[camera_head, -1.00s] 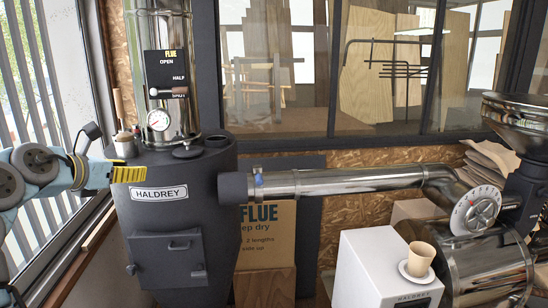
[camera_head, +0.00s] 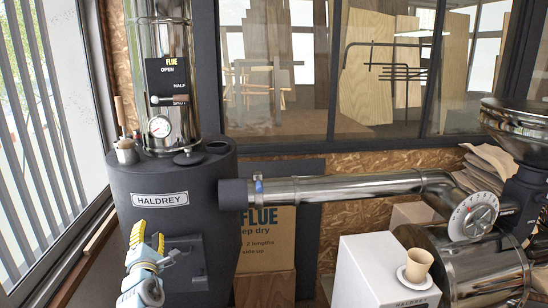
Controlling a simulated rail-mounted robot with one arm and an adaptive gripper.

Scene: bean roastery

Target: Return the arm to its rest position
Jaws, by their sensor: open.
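My gripper (camera_head: 149,240) is low at the left, in front of the dark roaster drum (camera_head: 140,200) and beside its front hatch (camera_head: 192,265). Its yellow-padded fingers point upward with a gap between them and nothing held. The light blue arm end below it is cut off by the bottom edge. I cannot tell whether the gripper touches the drum.
A steel pipe (camera_head: 340,187) runs from the drum to the steel machine (camera_head: 480,265) at the right. A white box (camera_head: 380,268) bears a saucer with a tan cup (camera_head: 418,264). A small cup (camera_head: 125,151) stands on the drum's top left. The window (camera_head: 40,120) is at the left.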

